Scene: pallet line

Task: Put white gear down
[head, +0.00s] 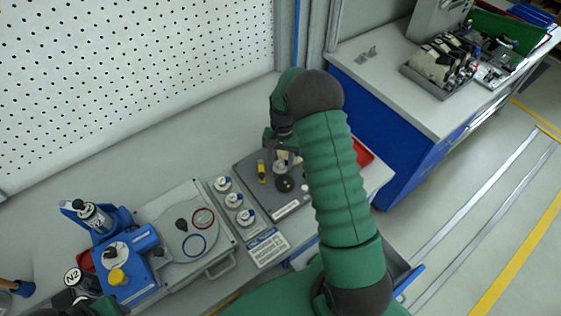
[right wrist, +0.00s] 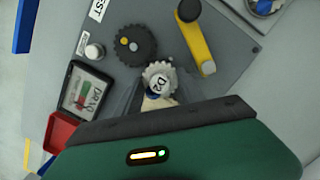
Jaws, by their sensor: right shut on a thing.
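In the head view my right gripper (head: 281,150) is over the dark grey plate (head: 288,212), partly hidden by my arm. My left gripper (head: 82,304) is only partly seen at the bottom left, its jaws unclear.
A grey unit (head: 185,232) and a blue device (head: 128,268) stand further left.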

